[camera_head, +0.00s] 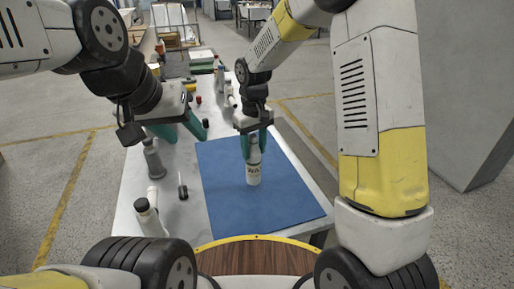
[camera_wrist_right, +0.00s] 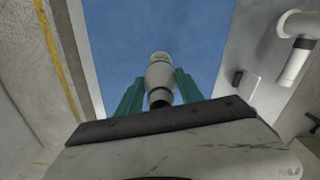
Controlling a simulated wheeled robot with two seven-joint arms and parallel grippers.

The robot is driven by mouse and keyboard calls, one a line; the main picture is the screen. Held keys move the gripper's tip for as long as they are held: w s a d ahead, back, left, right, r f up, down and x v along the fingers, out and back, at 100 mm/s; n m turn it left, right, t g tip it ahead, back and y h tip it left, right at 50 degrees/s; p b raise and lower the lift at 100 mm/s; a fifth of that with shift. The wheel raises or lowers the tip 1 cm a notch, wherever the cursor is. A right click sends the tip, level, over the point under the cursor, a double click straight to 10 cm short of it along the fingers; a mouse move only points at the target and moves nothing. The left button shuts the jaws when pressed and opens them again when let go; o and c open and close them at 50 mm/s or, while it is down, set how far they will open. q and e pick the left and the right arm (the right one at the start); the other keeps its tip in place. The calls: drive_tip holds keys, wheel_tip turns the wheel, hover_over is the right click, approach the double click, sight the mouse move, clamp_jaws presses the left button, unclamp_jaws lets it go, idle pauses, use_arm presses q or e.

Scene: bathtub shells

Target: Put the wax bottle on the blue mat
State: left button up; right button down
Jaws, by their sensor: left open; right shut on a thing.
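The wax bottle (camera_head: 253,168) is white with dark print and looks upright over the blue mat (camera_head: 225,200) in the head view. My right gripper (camera_head: 250,146) is shut on its upper part. In the right wrist view the bottle (camera_wrist_right: 160,75) sits between the two green fingers of the gripper (camera_wrist_right: 158,92), with the blue mat (camera_wrist_right: 120,40) behind it. I cannot tell whether its base touches the mat. My left gripper (camera_head: 190,128) is open and empty, left of the mat above the table.
Left of the mat on the table (camera_head: 135,190) stand a grey bottle (camera_head: 153,160), a white bottle with a dark cap (camera_head: 150,217) and a thin dark item (camera_head: 182,187). Several bottles and boxes stand at the far end. The mat's front and right parts are clear.

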sight(257, 160)
drive_tip(key=shift+s+d, duration=0.35)
drive_tip(key=shift+d, duration=0.15)
drive_tip(key=shift+f, duration=1.95)
drive_tip(key=c, duration=0.8)
unclamp_jaws()
drive_tip(key=shift+o, duration=0.2)
